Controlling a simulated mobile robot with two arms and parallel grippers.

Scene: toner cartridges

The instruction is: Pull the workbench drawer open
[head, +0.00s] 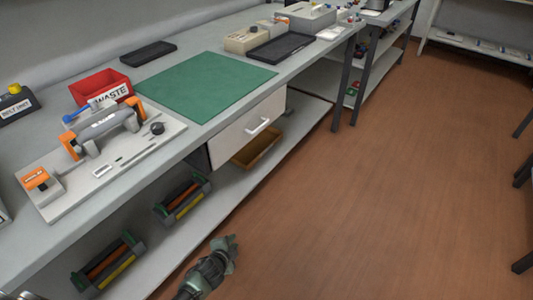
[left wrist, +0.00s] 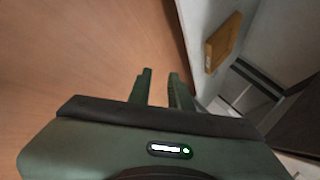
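The workbench drawer (head: 235,137) has a pale front with a white bar handle (head: 259,127). It sits under the bench edge, below the green mat, and looks shut. My left gripper (head: 230,246) is low over the floor beside the lower shelf, in front of and below the drawer, and well apart from the handle. In the left wrist view its two fingers (left wrist: 160,88) are apart with nothing between them. I cannot make out the drawer handle in that view. My right gripper is not in view.
The lower shelf (head: 222,200) holds a brown tray (head: 257,152), also in the left wrist view (left wrist: 222,42), and toner cartridges (head: 182,200). On the bench are a green mat (head: 205,85), a red waste bin (head: 100,88) and a fixture board (head: 150,145). The brown floor (head: 370,190) is clear.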

